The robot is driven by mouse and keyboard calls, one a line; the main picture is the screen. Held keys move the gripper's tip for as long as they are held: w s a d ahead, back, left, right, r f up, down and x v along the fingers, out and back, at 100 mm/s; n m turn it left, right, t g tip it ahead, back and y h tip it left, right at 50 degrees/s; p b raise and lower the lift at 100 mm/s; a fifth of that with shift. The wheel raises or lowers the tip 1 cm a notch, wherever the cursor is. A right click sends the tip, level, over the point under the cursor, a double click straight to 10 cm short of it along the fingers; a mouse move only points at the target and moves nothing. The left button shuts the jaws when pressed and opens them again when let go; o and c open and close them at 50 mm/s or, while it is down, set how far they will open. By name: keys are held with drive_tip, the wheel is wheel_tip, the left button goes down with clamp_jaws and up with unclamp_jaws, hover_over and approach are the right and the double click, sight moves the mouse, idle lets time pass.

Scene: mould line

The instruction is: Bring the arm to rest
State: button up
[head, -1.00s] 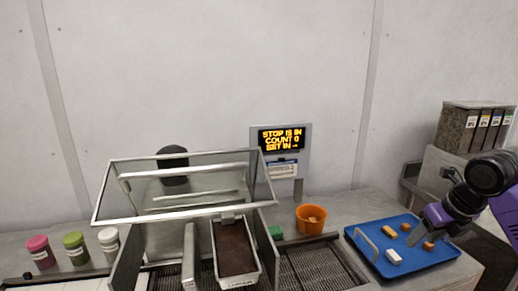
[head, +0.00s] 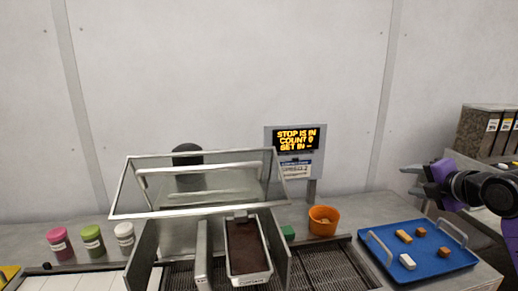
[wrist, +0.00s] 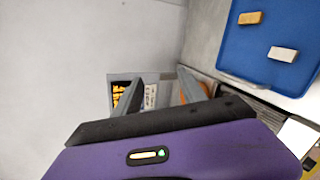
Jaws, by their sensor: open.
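My gripper (head: 411,181) is at the right of the head view, raised above the blue tray, with its fingers pointing left. Its fingers are apart and nothing is between them. My dark and purple arm comes in from the right edge. In the wrist view my gripper (wrist: 150,88) shows two grey fingers spread apart, with the wall and the display sign (wrist: 124,93) beyond them.
The blue tray (head: 432,268) holds several small blocks. An orange cup (head: 323,221) stands left of it. A machine with a clear framed hood (head: 125,190) and a dark-filled mould (head: 246,247) is central. Three jars (head: 92,241) stand at left. Binders (head: 487,130) are at right.

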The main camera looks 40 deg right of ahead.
drive_tip(key=w+a+r+m+t+h, duration=0.2)
drive_tip(key=w+a+m+t+h, duration=0.35)
drive_tip(key=a+m, duration=0.8)
drive_tip(key=s+a+f+m, duration=0.3)
drive_tip(key=a+f+m, duration=0.7)
drive_tip(key=a, duration=0.5)
drive_tip(key=s+a+f+n+g+y, duration=0.1)
drive_tip(key=s+a+f+n+y, duration=0.3)
drive_tip(key=s+a, duration=0.6)
drive_tip(key=s+a+f+n+g+y, duration=0.1)
drive_tip(key=s+a+f+n+y, duration=0.3)
drive_tip(key=s+a+f+y, duration=0.4)
drive_tip(key=s+a+f, duration=0.1)
drive_tip(key=s+a, duration=0.1)
drive_tip(key=a, duration=0.1)
drive_tip(key=shift+s+a+f+y, duration=0.2)
drive_tip(key=shift+s+a+y, duration=0.1)
drive_tip(key=shift+a+y, duration=0.1)
drive_tip(key=shift+c, duration=0.4)
